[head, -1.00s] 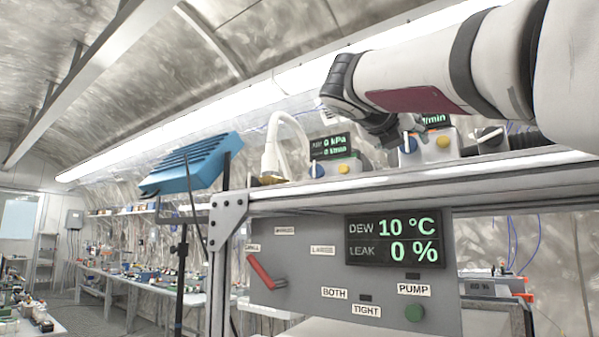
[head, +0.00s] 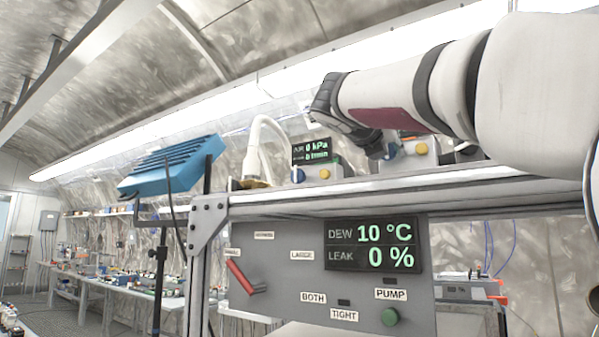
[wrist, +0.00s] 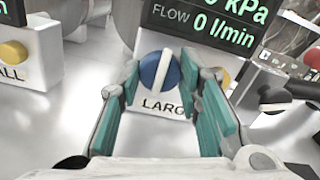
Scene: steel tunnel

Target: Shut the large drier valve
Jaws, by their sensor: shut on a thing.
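The large drier valve is a round blue knob (wrist: 160,70) with a white bar across it, on a white box above a label reading "LARG", the rest hidden. In the wrist view the bar stands nearly upright, leaning slightly. My gripper (wrist: 160,77) has its teal-padded fingers on either side of this knob and is shut on it. In the head view the box (head: 421,150) sits on the shelf, and my wrist partly covers its front left. The fingers are hard to make out there.
A display above the knob reads flow 0 l/min (wrist: 222,22). A second box (head: 320,174) with a blue knob and yellow button stands to the left. The grey panel (head: 290,285) below has a red lever (head: 240,276) and a display (head: 373,245) reading 10 °C and 0 %. The shelf rail (head: 400,190) runs under my arm.

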